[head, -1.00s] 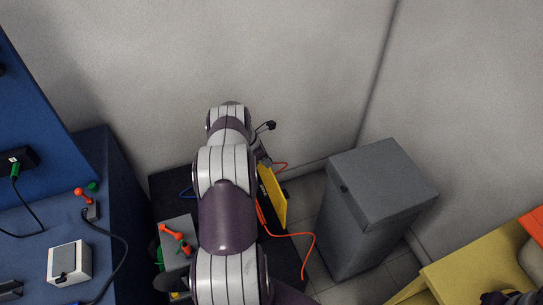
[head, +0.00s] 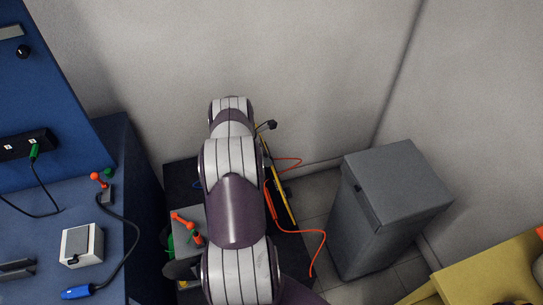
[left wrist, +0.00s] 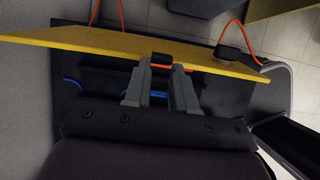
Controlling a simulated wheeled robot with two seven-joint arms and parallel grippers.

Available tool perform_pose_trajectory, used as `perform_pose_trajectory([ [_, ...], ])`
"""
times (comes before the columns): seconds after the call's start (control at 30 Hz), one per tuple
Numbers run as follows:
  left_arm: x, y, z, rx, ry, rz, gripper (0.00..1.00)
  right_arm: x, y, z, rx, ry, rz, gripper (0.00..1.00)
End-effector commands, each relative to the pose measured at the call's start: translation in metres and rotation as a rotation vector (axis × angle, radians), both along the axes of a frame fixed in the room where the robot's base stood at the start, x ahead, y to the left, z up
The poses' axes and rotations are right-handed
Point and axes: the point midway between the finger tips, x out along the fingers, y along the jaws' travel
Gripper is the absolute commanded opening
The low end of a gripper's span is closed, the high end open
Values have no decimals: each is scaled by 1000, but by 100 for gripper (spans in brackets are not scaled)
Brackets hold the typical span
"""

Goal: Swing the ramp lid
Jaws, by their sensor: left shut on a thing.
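The ramp lid is a flat yellow panel, a thin, steep strip in the head view (head: 283,198) just right of my left arm. It also shows in the left wrist view (left wrist: 95,42), spanning the picture above the fingers. My left gripper (left wrist: 162,68) is shut on a small black tab (left wrist: 162,58) at the lid's near edge. In the head view my left arm hides this gripper and much of the dark unit that bears the lid. My right gripper is not in view.
An orange cable (head: 318,236) loops out right of the lid. A grey bin (head: 385,215) stands farther right, with a yellow table (head: 490,270) at lower right. A blue bench (head: 40,240) stands left. A grey box with orange levers (head: 187,226) lies left of my arm.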

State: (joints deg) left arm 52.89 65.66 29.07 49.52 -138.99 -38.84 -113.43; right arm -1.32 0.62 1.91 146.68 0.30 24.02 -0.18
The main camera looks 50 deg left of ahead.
Motion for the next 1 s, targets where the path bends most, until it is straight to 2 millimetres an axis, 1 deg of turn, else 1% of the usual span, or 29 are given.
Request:
perform_pose_trajectory([
  [0.1,-10,5,-4,1,1,2,6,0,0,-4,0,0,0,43],
  [0.3,-24,12,-7,0,1,2,6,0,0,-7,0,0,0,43],
  [0.73,-28,15,-8,1,1,1,6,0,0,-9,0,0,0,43],
  [1.0,-46,24,-21,1,1,1,6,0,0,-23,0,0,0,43],
])
